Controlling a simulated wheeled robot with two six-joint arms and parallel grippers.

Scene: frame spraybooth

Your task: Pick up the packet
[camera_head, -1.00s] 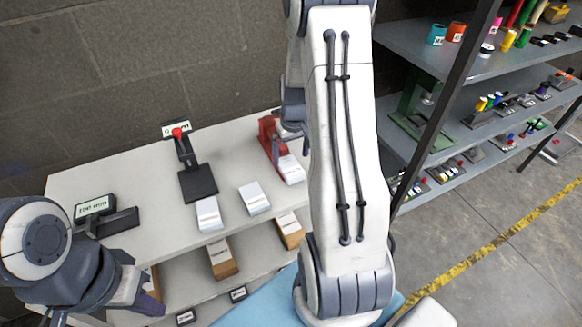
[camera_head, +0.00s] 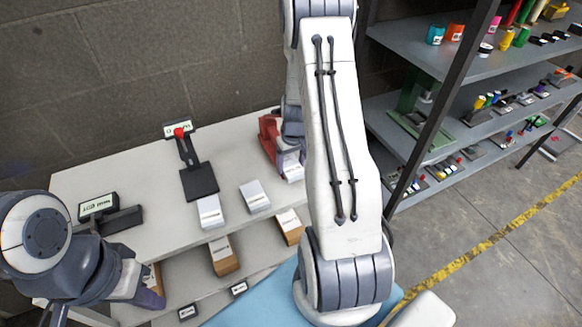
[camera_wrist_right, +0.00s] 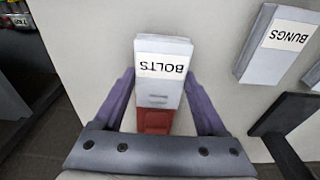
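A white packet labelled BOLTS (camera_wrist_right: 162,70) lies between the purple fingers of my right gripper (camera_wrist_right: 161,78) in the right wrist view. Its near end meets a red part (camera_wrist_right: 155,120). The fingers stand apart, one along each side of the packet, with their tips close to its sides; I cannot tell if they touch it. In the head view the packet (camera_head: 292,173) is partly hidden by my right arm, beside a red stand (camera_head: 268,137). My left gripper (camera_head: 150,296) is at the lower left, away from this packet; its opening cannot be made out.
A white packet labelled BUNGS (camera_wrist_right: 278,42) lies to the right in the wrist view. Boxes sit on a lower shelf. A grey rack (camera_head: 470,70) with small parts stands at right.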

